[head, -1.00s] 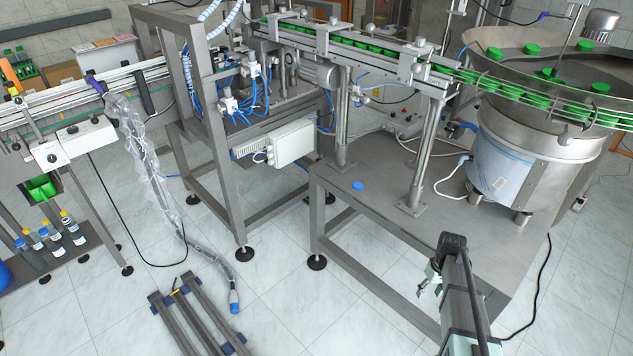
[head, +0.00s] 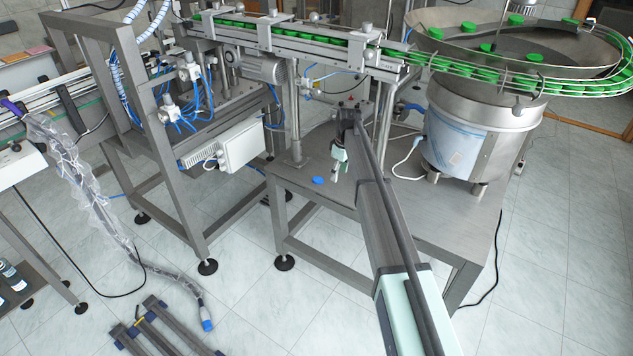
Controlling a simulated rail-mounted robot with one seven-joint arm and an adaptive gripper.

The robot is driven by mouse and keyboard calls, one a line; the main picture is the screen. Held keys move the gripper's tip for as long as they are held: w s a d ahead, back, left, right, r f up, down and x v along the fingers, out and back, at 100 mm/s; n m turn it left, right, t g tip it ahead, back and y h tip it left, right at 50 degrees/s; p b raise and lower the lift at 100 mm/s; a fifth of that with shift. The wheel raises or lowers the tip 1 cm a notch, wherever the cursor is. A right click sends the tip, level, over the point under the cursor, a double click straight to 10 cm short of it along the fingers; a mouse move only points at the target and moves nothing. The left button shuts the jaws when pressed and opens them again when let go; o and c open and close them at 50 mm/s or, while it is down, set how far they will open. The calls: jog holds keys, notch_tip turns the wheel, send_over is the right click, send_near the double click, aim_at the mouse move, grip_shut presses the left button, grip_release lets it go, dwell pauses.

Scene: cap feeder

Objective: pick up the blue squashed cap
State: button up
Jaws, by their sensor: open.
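The blue squashed cap (head: 318,180) lies flat on the grey metal table (head: 345,240), towards its left front side. My gripper (head: 335,177) points down over the table, just to the right of the cap in the picture. It is open, with nothing seen between its fingers. Its fingers are small in the head view, so their exact height above the table cannot be told. The cap is fully visible and apart from the gripper.
A conveyor (head: 290,42) with green caps runs above the table on metal posts (head: 293,125). A round steel feeder bowl (head: 480,110) stands at the right. A white box (head: 235,147) hangs on the frame to the left. The table front is clear.

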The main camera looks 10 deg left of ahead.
jog(key=w+a+r+n, duration=0.3)
jog(key=w+a+r, duration=0.3)
jog(key=w+r, duration=0.15)
jog(key=p, duration=0.3)
send_over(318, 179)
jog(key=d, duration=0.1)
notch_tip(318, 179, down, 12)
jog(key=shift+s+r, duration=0.15)
jog(key=shift+a+f+p, duration=0.2)
jog(key=shift+f+p, duration=0.55)
jog(key=shift+f, duration=0.55)
jog(key=shift+a+f+p, duration=0.15)
jog(key=shift+f+p, duration=0.55)
jog(key=shift+f, duration=0.6)
jog(key=c, duration=0.8)
